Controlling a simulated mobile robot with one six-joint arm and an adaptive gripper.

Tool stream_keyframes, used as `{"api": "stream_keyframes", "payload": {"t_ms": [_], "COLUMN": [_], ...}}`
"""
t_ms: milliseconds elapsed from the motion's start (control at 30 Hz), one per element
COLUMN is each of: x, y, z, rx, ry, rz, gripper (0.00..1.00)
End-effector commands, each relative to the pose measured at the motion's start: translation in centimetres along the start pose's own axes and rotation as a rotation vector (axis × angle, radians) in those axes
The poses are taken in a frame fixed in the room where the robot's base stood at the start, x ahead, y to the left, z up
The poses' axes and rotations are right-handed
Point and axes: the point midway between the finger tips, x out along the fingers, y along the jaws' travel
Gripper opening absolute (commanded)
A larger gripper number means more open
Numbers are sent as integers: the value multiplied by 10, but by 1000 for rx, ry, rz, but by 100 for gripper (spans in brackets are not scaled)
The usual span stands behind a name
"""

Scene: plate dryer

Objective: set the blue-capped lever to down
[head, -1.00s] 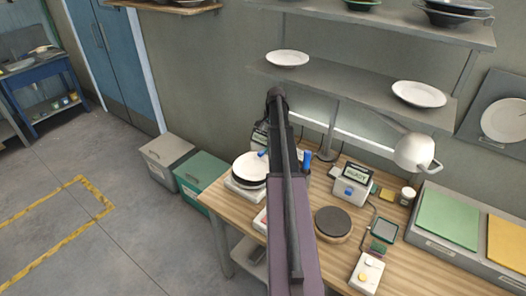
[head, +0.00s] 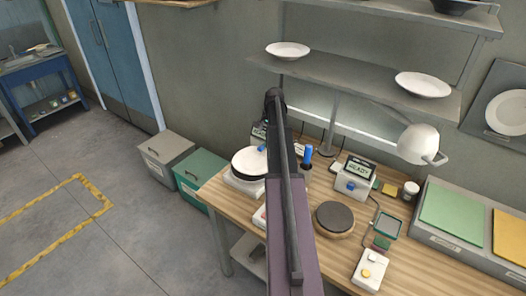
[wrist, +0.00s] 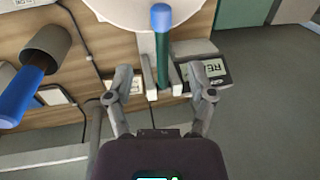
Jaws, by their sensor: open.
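The blue-capped lever (wrist: 161,18) shows in the wrist view, with a dark green shaft and a rounded blue cap. Its shaft runs down the picture toward the space between my fingers, beside pale upright bars. My gripper (wrist: 162,80) is open, one finger on each side of the shaft's line; I see no clear contact. In the head view my arm covers most of the lever and the gripper; a small bit of blue (head: 262,148) shows beside the white plate (head: 250,160). Whether the lever is up or down I cannot tell.
A thick blue handle in a grey-brown cup (wrist: 48,45) stands left in the wrist view. A display unit (wrist: 205,75) lies right of the lever. On the wooden bench are a dark round pad (head: 334,216), a READY device (head: 356,176) and a lamp (head: 418,145).

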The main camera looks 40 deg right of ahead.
Motion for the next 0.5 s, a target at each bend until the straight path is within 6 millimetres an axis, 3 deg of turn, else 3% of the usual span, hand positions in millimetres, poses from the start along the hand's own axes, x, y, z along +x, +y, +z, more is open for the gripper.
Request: {"api": "stream_keyframes", "payload": {"t_ms": [500], "x": [46], "y": [0], "z": [0], "rx": [0], "ry": [0], "rz": [0], "gripper": [70]}}
